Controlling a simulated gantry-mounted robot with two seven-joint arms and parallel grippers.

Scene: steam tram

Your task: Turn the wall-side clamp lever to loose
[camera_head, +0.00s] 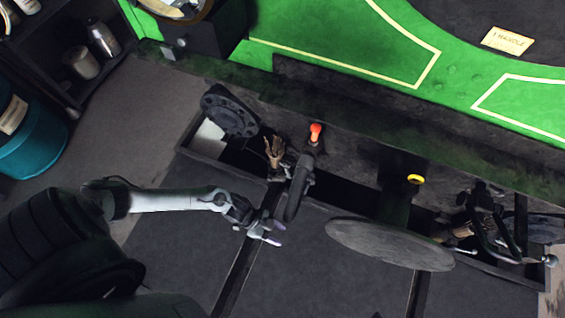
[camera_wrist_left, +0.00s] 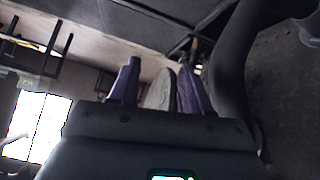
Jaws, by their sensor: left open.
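No part in view is plainly marked as the wall-side clamp lever. A red-orange knob (camera_head: 316,129) stands on a dark fitting beside the green wall, above a curved black pipe (camera_head: 297,188). A yellow ring-shaped part (camera_head: 415,179) sits farther right. My left gripper (camera_head: 275,234) is open and empty, just below and left of the curved pipe in the head view. In the left wrist view its two purple fingers (camera_wrist_left: 160,88) stand apart, with a dark curved pipe (camera_wrist_left: 232,65) close to their right. My right gripper is not in view.
A round grey disc (camera_head: 390,244) stands right of my left gripper. Dark linkage with a ball end (camera_head: 551,260) is at the far right. A teal drum (camera_head: 35,135) and a shelf with jars (camera_head: 82,64) are at the left. The floor below the gripper looks clear.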

